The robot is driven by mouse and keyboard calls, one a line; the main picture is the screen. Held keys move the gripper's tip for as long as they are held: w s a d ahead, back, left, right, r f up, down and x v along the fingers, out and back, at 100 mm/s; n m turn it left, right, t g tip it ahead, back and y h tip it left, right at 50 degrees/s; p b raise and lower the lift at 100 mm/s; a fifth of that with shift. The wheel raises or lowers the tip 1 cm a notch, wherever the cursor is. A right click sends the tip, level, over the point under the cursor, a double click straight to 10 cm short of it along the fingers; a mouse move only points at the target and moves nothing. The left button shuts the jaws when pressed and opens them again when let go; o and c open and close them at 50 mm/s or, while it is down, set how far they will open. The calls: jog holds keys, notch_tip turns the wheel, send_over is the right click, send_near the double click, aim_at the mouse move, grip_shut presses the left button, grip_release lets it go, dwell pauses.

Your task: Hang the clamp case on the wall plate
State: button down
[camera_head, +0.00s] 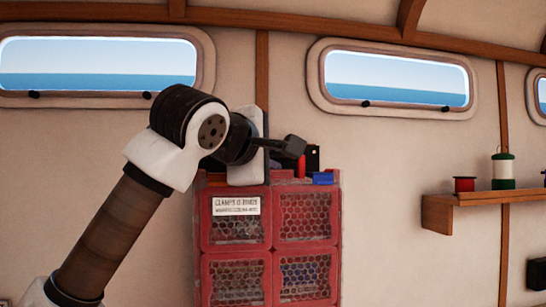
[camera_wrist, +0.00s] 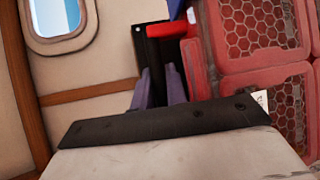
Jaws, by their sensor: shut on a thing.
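The clamp case (camera_head: 271,245) is a large red case with mesh-fronted compartments and a white label, upright against the wall side. In the wrist view its red mesh front (camera_wrist: 262,30) fills the right.
A small blue piece (camera_head: 323,178) sits at the case's top right. A dark box (camera_head: 537,274) is low at the right edge. The wall between is bare.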

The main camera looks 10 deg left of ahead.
jog(key=w+a+p, duration=0.3)
jog(key=w, duration=0.5)
jog(key=shift+w+a+r+p, duration=0.15)
jog(key=shift+a+r+p, duration=0.05)
jog(key=shift+p, duration=0.15)
dwell(0.9)
jog(key=shift+w+a+p, duration=0.25)
jog(key=shift+w+p, duration=0.15)
jog(key=shift+w, duration=0.1)
jog(key=shift+w+a+p, duration=0.2)
jog(key=shift+w+p, duration=0.15)
jog(key=shift+w, duration=0.15)
dwell(2.3)
jog(key=shift+f+b, duration=1)
jog(key=shift+f, duration=0.4)
dwell(0.9)
jog(key=c, duration=1.3)
grip_release()
